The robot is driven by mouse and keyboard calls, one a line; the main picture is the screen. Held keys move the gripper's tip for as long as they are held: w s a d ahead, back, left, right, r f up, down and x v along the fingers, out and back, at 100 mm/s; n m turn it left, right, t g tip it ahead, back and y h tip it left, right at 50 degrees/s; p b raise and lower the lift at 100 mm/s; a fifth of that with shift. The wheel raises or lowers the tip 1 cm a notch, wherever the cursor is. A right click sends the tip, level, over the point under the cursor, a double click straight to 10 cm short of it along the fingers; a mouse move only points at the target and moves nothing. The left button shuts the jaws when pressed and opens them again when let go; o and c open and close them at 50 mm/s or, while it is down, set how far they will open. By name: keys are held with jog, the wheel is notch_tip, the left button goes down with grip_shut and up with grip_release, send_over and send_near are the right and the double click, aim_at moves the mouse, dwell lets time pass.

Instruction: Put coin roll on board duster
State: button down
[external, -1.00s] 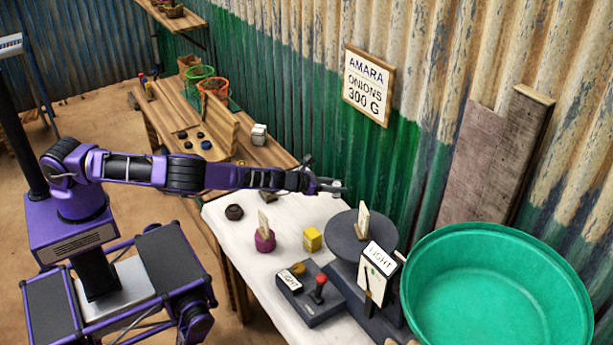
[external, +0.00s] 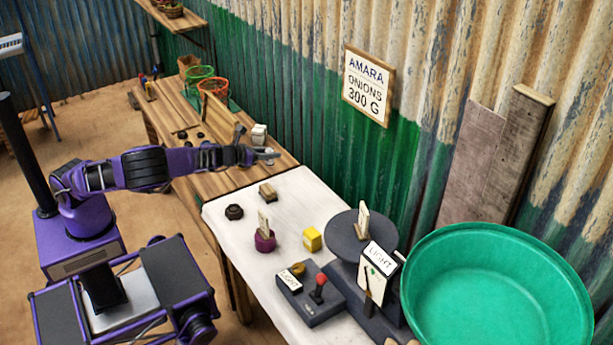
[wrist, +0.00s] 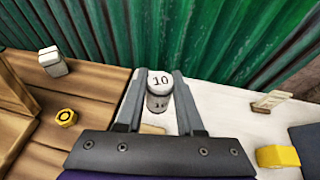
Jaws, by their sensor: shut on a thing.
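The coin roll (wrist: 159,81) is a pale cylinder with a "10" on its end. In the wrist view it stands between the two fingers of my gripper (wrist: 160,100), which is shut on it. In the external view my gripper (external: 267,156) is in the air near the seam between the wooden bench and the white table; the roll is too small to make out well there. The board duster (external: 267,191), a small wooden block with a dark part, lies on the white table's far left end, nearer the camera than my gripper. I cannot make it out in the wrist view.
A dark round weight (external: 234,211), a magenta pot (external: 265,241) with a card and a yellow block (external: 312,238) stand on the white table (external: 290,205). A scale (external: 357,236) and a green basin (external: 497,290) are to the right. A white object (external: 259,134) stands behind my gripper.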

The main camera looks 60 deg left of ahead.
jog(key=shift+y, duration=0.3)
jog(key=f, duration=0.2)
jog(key=f+b, duration=0.1)
jog(key=s+a+f, duration=0.1)
jog(key=f, duration=0.1)
jog(key=shift+f+b, duration=0.3)
jog(key=shift+f, duration=0.05)
jog(key=shift+f+b, duration=0.45)
jog(key=shift+f, duration=1.65)
jog(key=shift+f, duration=0.2)
jog(key=c, duration=0.5)
grip_release()
jog(key=shift+c, duration=0.2)
